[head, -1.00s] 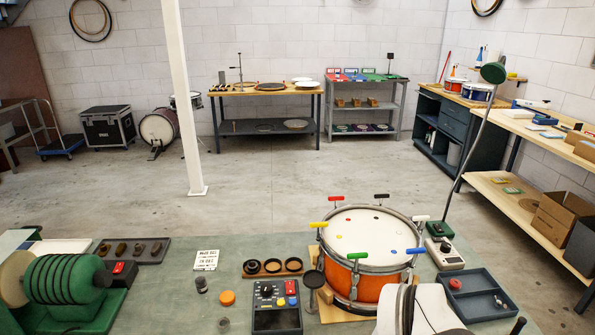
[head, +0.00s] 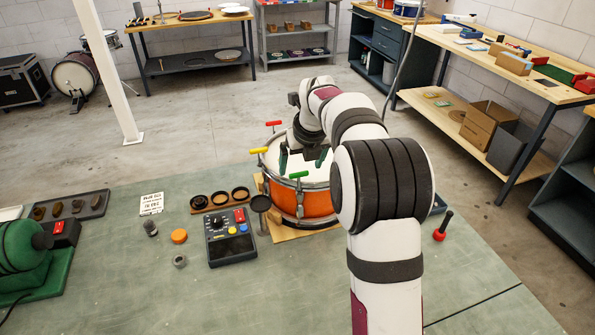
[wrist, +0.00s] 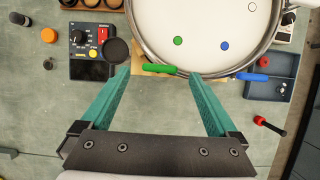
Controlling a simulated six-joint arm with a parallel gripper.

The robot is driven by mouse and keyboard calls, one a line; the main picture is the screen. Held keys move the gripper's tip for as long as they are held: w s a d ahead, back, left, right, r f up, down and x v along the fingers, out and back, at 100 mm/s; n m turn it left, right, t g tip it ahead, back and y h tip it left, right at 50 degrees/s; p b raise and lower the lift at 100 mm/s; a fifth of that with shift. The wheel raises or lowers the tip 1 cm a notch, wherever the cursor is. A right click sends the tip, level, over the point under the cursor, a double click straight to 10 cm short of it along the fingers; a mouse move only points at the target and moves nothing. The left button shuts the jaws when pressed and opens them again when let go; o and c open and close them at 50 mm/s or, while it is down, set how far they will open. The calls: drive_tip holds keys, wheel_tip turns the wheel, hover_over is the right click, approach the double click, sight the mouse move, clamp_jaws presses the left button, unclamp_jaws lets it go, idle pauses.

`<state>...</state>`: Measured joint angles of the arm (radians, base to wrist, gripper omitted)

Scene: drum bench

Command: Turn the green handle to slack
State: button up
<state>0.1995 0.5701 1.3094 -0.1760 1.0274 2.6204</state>
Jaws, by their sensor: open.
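The green handle (head: 298,175) is a short bar on the near rim of the orange drum (head: 305,206). In the wrist view the green handle (wrist: 158,69) lies sideways at the rim, between and a little ahead of my two teal fingers. My gripper (head: 303,162) is open above the drum's near part, fingers pointing down. In the wrist view my gripper (wrist: 160,74) has a wide empty gap, and I see no contact with the handle. My arm hides the drum's right side in the head view.
Red (head: 273,124) and yellow (head: 258,150) handles stand on the rim; a blue handle (wrist: 251,76) is right of the green one. A control box (head: 231,238) and a dark round-topped stand (head: 261,205) are close on the left.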

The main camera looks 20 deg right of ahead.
sight(299, 172)
drive_tip(key=shift+x, duration=2.35)
drive_tip(key=c, duration=1.4)
